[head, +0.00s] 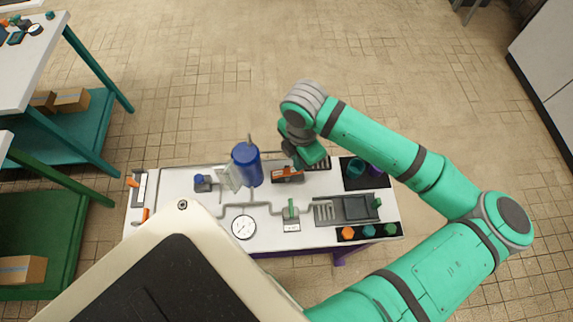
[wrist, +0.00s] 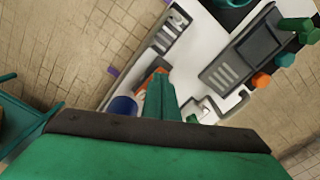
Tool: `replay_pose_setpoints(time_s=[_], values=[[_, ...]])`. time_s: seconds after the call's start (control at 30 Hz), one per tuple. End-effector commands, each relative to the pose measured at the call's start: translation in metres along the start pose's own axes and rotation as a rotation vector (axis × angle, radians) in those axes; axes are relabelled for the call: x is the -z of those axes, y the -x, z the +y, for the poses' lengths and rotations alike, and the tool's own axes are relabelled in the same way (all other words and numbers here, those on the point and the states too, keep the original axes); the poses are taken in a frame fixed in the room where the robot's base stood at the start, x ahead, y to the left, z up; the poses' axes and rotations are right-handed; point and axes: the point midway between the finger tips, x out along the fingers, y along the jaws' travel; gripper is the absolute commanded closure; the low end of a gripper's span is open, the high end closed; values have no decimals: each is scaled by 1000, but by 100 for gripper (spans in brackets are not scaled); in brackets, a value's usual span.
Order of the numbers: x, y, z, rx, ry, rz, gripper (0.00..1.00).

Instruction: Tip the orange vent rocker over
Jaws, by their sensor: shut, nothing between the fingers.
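The orange vent rocker (head: 287,171) sits on a dark housing at the back middle of the white panel table. In the wrist view, part of the orange rocker (wrist: 147,80) shows just left of my fingertips. My gripper (head: 300,164) is above the right end of the rocker, pointing down. Its green fingers are together and empty in the wrist view (wrist: 160,84). I cannot tell whether the fingertips touch the rocker. The fingers hide part of the housing.
A blue cylinder (head: 246,165) stands just left of the rocker. A green-handled valve (head: 291,209), a gauge (head: 243,227) and a dark sliding box (head: 357,208) lie in front. Orange and green knobs (head: 368,231) are at front right. Open floor lies behind the table.

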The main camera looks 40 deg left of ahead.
Motion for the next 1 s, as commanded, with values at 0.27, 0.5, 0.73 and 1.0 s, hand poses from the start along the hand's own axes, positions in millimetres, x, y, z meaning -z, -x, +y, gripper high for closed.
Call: replay_pose_setpoints(time_s=[0.27, 0.5, 0.73, 1.0], values=[[0, -9, 0, 0, 0, 0, 100], [0, -16, 0, 0, -1, 1, 100], [0, -23, 0, 0, -1, 1, 100], [1, -24, 0, 0, 0, 2, 100]])
